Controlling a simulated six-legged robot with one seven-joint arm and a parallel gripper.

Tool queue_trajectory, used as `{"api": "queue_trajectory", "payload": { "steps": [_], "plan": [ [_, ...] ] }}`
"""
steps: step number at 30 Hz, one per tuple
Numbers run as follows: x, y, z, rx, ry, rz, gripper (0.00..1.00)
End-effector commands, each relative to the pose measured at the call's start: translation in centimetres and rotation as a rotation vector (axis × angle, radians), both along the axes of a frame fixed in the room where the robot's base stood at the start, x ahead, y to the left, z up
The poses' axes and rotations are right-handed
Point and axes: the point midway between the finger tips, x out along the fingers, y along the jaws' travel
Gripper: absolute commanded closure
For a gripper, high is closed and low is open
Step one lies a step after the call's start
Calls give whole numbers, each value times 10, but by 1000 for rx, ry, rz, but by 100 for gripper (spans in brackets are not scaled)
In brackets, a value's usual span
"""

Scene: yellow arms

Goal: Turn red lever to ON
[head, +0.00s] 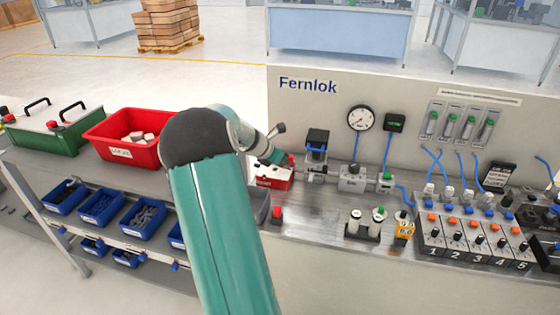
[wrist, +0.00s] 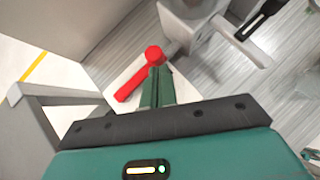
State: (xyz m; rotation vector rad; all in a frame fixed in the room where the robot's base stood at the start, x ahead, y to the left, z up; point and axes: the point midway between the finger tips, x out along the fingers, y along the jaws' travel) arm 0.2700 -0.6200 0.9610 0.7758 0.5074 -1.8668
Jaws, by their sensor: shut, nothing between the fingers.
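The red lever (wrist: 130,84) is a red bar with a round red hub at its upper right end in the wrist view. It slants from the hub down to the left. The lever sits beside a grey metal valve body (wrist: 190,32). My gripper (wrist: 158,78) is shut and empty, its green fingertips close to the hub, on the right side of the bar. I cannot tell whether they touch. In the head view, my gripper (head: 278,158) is small and partly hidden by my arm, near a bit of red at the valve. No ON mark is readable.
A red bin (head: 125,138) and a green case (head: 50,133) are at left. The metal bench top (head: 310,225) in front is mostly clear.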

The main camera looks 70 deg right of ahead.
Motion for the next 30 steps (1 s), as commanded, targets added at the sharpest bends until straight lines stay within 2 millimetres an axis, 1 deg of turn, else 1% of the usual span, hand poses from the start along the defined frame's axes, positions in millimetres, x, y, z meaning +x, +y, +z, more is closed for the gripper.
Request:
{"api": "queue_trajectory", "payload": {
  "steps": [20,25,30],
  "plan": [
    [-1,-2,0,0,-1,-4,100],
    [4,3,0,0,0,-3,100],
    [15,14,0,1,0,-1,100]
  ]
}}
